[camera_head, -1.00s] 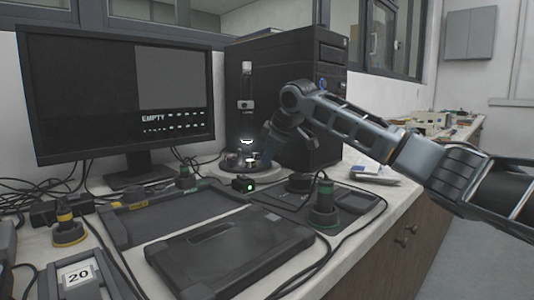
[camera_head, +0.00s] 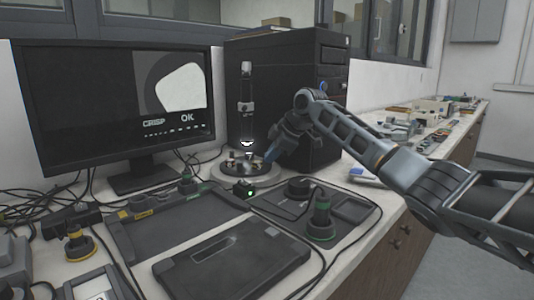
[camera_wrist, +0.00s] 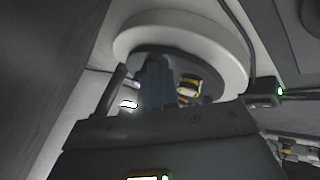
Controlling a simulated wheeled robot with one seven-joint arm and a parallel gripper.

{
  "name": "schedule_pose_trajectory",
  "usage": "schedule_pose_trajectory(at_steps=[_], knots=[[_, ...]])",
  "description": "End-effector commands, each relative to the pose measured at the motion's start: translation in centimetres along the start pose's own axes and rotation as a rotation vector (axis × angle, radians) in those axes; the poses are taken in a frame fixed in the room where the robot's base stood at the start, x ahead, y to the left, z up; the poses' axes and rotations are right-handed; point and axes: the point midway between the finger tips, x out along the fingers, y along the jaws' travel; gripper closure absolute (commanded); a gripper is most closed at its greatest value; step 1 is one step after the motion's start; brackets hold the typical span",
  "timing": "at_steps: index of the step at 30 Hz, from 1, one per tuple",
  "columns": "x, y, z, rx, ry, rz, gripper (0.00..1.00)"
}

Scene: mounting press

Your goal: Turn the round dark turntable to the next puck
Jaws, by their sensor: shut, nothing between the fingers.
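The round dark turntable (camera_wrist: 205,72) sits on a pale round base (camera_wrist: 233,62) in the wrist view. In the head view the pale base (camera_head: 222,172) stands under a vertical microscope-like column (camera_head: 246,95) with a lit ring. Small pucks stand on the turntable; one with a yellow and black top (camera_wrist: 189,85) shows in the wrist view. My gripper (camera_head: 268,160) is shut and empty at the right side of the turntable. In the wrist view its fingers (camera_wrist: 153,80) reach over the turntable's near part and hide some of it. I cannot tell whether they touch it.
The monitor (camera_head: 100,100) reads "CRISP" and "OK" beside a white shape. A black computer tower (camera_head: 290,70) stands behind my gripper. A small box with a green light (camera_head: 244,189), trays and cables crowd the bench in front.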

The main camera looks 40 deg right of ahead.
Motion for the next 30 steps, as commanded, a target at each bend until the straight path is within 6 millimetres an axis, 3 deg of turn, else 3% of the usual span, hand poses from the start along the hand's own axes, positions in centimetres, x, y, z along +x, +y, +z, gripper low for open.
schedule_pose_trajectory(at_steps=[30], knots=[[0.45,1.11,0.24,0.001,0.000,0.001,1.00]])
